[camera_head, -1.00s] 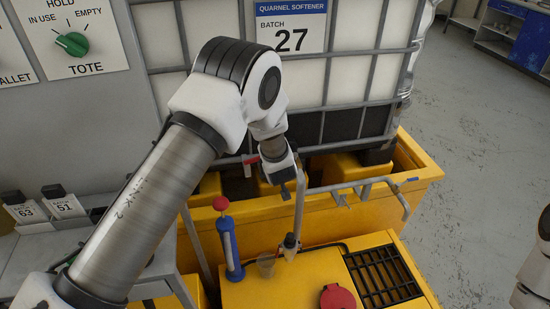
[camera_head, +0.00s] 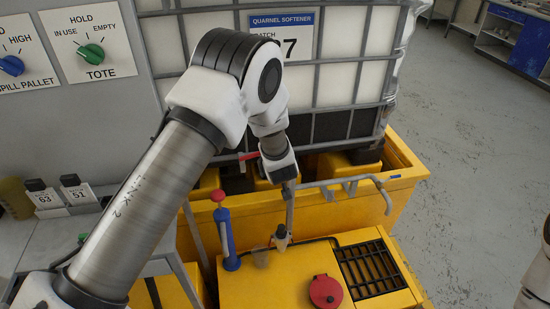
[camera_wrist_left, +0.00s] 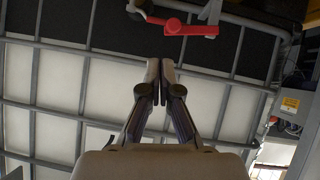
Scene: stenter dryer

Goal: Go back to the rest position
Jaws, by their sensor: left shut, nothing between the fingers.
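My left arm reaches from the lower left across the middle of the head view, ending in front of the white caged tote (camera_head: 345,60). My left gripper shows in the left wrist view (camera_wrist_left: 157,75), its two fingers together with nothing between them. In the head view its fingers are hard to make out below the wrist. The red valve handle (camera_wrist_left: 189,27) shows beyond the fingertips, apart from them. Only a piece of my right arm shows at the right edge of the head view; its gripper is out of frame.
The yellow spill pallet (camera_head: 340,213) stands under the tote, with a blue hand pump (camera_head: 229,245), a red cap (camera_head: 325,291) and a black grate (camera_head: 367,266) in front. A grey panel with a green knob (camera_head: 91,53) is at left. Open floor (camera_head: 470,160) lies at right.

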